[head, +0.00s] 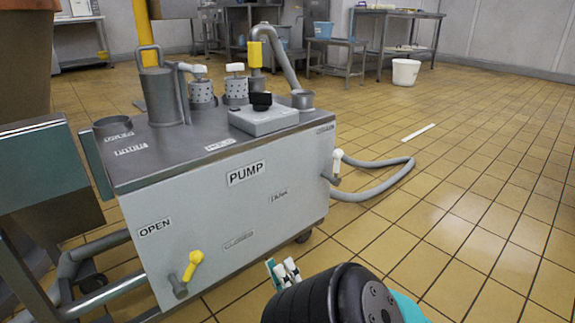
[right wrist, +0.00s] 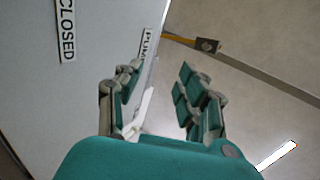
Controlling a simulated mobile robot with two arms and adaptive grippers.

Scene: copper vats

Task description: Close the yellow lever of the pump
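The pump (head: 225,195) is a grey steel cabinet in the head view. Its yellow lever (head: 194,264) sits low on the front face and points up and to the right from its grey pivot. The OPEN label (head: 155,227) is above and left of the lever; the CLOSED label (head: 238,240) is to its right and also shows in the right wrist view (right wrist: 66,30). My right gripper (head: 284,272) is in front of the cabinet, right of the lever and apart from it. Its fingers are spread in the right wrist view (right wrist: 160,100). The lever is not in that view. My left gripper is not in view.
A grey hose (head: 385,187) loops on the tiled floor from a white-handled valve (head: 337,160) on the cabinet's right side. Grey pipes (head: 105,297) run low at the left. The floor to the right is mostly clear. A white bucket (head: 405,72) stands far back.

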